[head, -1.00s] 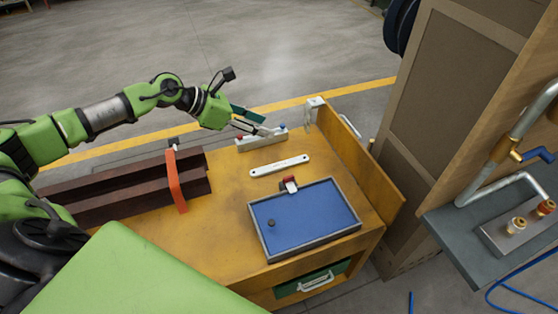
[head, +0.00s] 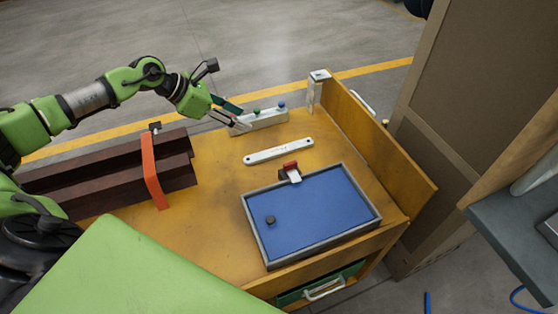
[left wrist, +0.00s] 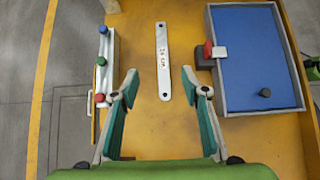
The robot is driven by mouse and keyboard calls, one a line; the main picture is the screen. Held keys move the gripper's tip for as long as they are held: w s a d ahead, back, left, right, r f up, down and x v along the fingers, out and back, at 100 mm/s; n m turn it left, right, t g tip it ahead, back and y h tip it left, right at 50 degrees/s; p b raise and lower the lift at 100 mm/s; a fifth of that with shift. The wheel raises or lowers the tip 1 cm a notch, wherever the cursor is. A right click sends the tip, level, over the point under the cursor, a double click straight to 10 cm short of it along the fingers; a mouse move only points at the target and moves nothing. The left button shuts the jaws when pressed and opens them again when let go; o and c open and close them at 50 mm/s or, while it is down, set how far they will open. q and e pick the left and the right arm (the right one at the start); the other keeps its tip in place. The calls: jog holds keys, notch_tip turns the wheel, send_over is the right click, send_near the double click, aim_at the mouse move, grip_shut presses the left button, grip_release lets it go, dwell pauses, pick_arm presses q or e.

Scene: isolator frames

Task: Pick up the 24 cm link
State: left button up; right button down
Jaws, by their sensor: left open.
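The link is a flat, pale bar with rounded ends and a hole near each end. It lies flat on the yellow bench top in the head view (head: 278,152). In the left wrist view the link (left wrist: 163,60) runs lengthwise between the fingertips, with handwriting on it that looks like "24 cm". My left gripper (head: 236,119) is open and empty, left of and behind the link in the head view. In the left wrist view its spread green fingers (left wrist: 158,84) lie on either side of the link's near end, without visible contact. My right gripper is out of view.
A pale block with coloured knobs (head: 268,118) stands behind the link. A blue-floored tray (head: 330,205) with a red-and-white clamp (head: 291,171) is in front. Dark brown beams (head: 100,175) with an orange strap (head: 152,170) lie left. A wooden side panel (head: 380,135) bounds the right.

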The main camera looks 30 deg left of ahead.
pick_arm(q)
notch_tip(320, 180, down, 6)
jog(key=b, duration=0.4)
send_near(279, 149)
jog(key=shift+w+d+f+b, duration=0.2)
jog(key=shift+w+f+b, duration=0.05)
jog(key=shift+f, duration=0.35)
jog(key=shift+w+d+f+b, duration=0.15)
jog(key=shift+w+f+b, duration=0.1)
jog(key=shift+f, duration=0.3)
jog(key=x, duration=0.4)
jog(key=shift+d, duration=0.35)
jog(key=shift+w+d+f, duration=0.15)
jog(key=shift+w+f, duration=0.1)
jog(key=c, duration=1.1)
jog(key=shift+w+r, duration=0.1)
jog(key=shift+w, duration=0.05)
grip_shut()
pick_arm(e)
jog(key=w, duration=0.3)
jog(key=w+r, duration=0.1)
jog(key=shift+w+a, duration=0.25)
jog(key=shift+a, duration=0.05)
